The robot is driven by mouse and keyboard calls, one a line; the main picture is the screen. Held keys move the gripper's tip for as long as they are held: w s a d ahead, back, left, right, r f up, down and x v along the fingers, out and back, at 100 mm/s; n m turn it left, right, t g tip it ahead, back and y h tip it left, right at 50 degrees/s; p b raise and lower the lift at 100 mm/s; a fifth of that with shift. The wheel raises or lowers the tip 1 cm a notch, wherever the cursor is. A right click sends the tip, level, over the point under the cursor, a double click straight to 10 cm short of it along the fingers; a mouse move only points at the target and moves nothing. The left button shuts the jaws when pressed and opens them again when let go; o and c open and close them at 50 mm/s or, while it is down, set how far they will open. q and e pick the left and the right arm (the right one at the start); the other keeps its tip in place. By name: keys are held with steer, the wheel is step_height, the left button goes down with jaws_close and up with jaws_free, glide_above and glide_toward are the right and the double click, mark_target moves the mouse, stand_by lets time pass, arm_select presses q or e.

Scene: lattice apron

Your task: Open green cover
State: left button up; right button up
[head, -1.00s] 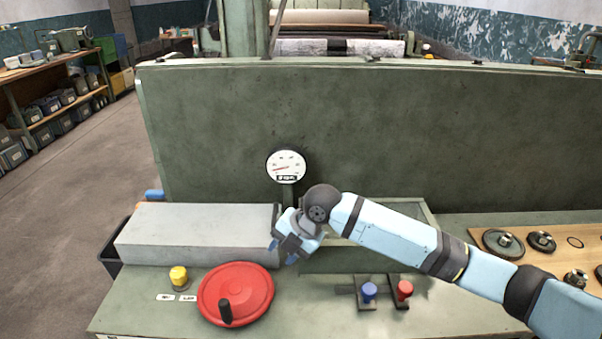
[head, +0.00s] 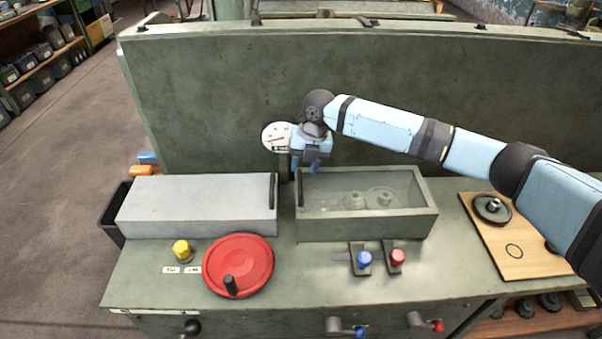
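The green cover (head: 420,224) is a green-framed box lid with a clear window, on the bench right of the grey cover. It looks shut, and round parts show dimly through its window. A dark upright handle (head: 299,188) is at its left end. My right gripper (head: 305,168) points down just above and behind that handle. Its fingers look apart with nothing between them; I cannot tell whether they touch the handle or cover. My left gripper is out of view.
The grey cover (head: 190,205) with its own dark handle is on the left. A gauge (head: 276,137) is partly behind my gripper. A red handwheel (head: 238,262), yellow knob (head: 181,250), blue knob (head: 364,259) and red knob (head: 397,257) stand in front. A wooden board (head: 535,262) lies right.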

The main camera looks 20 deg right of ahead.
mark_target(300, 179)
steer(key=shift+a+f, duration=0.2)
steer(key=shift+f, duration=0.85)
steer(key=shift+a+f, duration=0.2)
steer(key=shift+f, duration=0.8)
steer(key=shift+c, duration=0.5)
jaws_close()
